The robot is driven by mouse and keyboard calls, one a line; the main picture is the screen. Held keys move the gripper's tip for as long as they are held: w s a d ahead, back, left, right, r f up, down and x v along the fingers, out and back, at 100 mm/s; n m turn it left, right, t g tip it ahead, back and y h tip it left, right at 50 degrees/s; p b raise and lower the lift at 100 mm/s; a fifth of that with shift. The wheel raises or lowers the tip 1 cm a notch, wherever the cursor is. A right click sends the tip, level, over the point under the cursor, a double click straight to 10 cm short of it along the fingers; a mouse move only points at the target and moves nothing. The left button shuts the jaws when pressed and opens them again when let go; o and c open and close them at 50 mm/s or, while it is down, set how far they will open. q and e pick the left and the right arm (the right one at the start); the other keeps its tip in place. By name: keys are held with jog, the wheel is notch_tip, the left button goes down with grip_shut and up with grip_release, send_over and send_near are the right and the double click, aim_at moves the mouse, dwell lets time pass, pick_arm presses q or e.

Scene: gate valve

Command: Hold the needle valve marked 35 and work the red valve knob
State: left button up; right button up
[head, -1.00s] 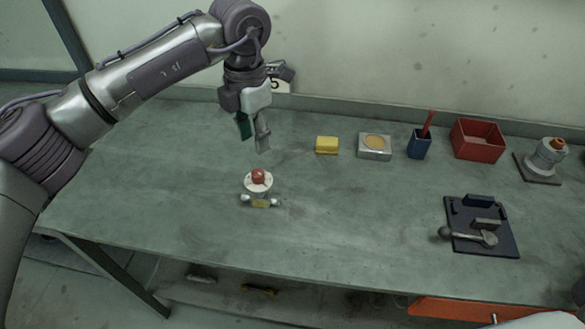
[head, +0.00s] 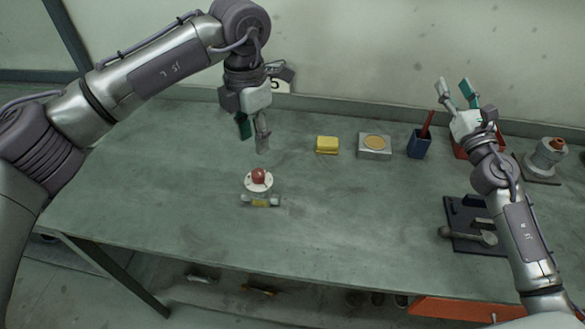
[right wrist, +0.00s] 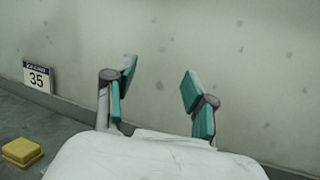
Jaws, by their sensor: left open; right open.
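The needle valve (head: 259,188) stands on the bench left of centre in the head view, with a pale round body, side stubs and a yellow tag at its front. The red valve knob (head: 258,176) is on top of it. My left gripper (head: 253,138) is open and empty, pointing down above and behind the valve, apart from it. My right gripper (head: 456,95) is open and empty over the back right of the bench, its fingers pointing up toward the wall. Its open fingers also show in the right wrist view (right wrist: 155,95). A sign marked 35 (right wrist: 38,78) is at the wall.
Along the back stand a yellow block (head: 327,145), a grey box with a tan disc (head: 374,146), a blue cup (head: 419,144) and a red bin (head: 459,151), partly hidden by my right gripper. A dark lever fixture (head: 468,243) and a grey fitting (head: 546,158) are at right. The bench centre is clear.

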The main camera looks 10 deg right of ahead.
jog(key=a+f+n+g+y, duration=0.3)
jog(key=a+n+y, duration=0.15)
jog(key=a, duration=0.55)
jog(key=s+a+f+n+g+y, duration=0.1)
jog(key=a+f+n+g+y, duration=0.15)
jog(key=a+y, duration=0.45)
jog(key=a+f+n+g+y, duration=0.2)
jog(key=a+n+g+y, duration=0.15)
jog(key=a, duration=0.85)
jog(key=n+g+y, duration=0.3)
jog(key=n+g, duration=0.2)
jog(key=g, duration=0.2)
send_near(260, 190)
jog(key=w+a+r, duration=0.2)
jog(key=w+r, duration=0.1)
jog(key=r, duration=0.2)
jog(key=f, duration=0.8)
jog(key=shift+w+a+f, duration=0.15)
jog(key=shift+w+a, duration=0.05)
jog(key=shift+a, duration=0.15)
jog(key=x, duration=0.6)
jog(key=shift+w+a, duration=0.2)
jog(key=shift+a, duration=0.4)
jog(key=shift+c, duration=0.2)
